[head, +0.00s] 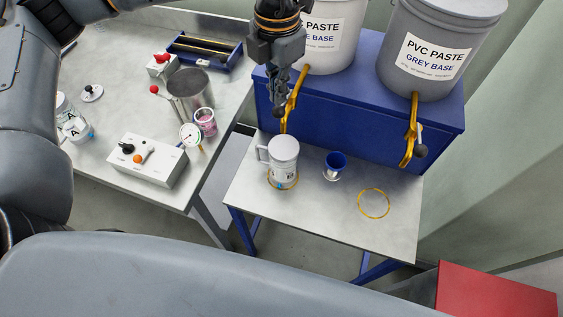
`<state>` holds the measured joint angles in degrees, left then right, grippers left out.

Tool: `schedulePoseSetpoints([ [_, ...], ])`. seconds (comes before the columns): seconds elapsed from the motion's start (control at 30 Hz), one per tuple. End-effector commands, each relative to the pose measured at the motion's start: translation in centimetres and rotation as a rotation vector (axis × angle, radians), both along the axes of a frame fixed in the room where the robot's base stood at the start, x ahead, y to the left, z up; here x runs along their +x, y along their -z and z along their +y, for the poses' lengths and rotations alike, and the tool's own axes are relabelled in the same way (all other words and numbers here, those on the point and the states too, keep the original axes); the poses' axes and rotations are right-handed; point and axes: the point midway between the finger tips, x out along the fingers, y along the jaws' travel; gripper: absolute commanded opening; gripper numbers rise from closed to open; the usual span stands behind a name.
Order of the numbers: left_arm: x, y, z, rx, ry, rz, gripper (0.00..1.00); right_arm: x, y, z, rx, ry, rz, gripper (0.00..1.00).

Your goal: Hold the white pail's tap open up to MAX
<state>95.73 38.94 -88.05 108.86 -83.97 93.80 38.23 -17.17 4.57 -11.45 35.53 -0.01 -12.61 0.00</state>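The white pail (333,38) stands on the blue cabinet at the back, with its yellow tap (295,95) hanging over the front edge. My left gripper (281,103) points down just left of this tap, its fingertips at or beside the tap's handle. The fingers overlap the dark knob area, so I cannot tell whether they are shut on it. A white jug with a handle (283,150) stands upright below the tap, on a yellow ring on the low table. No MAX mark is readable, and no flow is clear. My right gripper is not in view.
A grey pail (430,55) with its own yellow tap (411,130) stands right on the blue cabinet (350,115). The left bench holds a control box (148,160) and a metal pot (191,90).

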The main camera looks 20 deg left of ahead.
Motion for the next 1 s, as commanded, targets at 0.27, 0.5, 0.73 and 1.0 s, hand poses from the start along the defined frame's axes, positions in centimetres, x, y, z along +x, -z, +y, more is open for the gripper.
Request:
schedulePoseSetpoints([
  [0.27, 0.0, -0.1, 0.0, 0.0, 0.0, 0.0, 0.0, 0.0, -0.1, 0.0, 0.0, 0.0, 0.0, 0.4],
  [0.5, 0.0, -2.0, 0.0, -0.001, 0.0, -0.001, 0.0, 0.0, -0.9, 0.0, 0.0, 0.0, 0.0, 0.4],
  [0.73, 0.0, -4.3, 0.0, -0.001, 0.0, -0.001, 0.0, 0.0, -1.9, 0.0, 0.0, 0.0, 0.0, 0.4],
  [1.0, 0.0, -5.0, 0.0, 0.001, 0.0, 0.001, 0.0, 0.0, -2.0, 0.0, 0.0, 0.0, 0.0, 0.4],
])
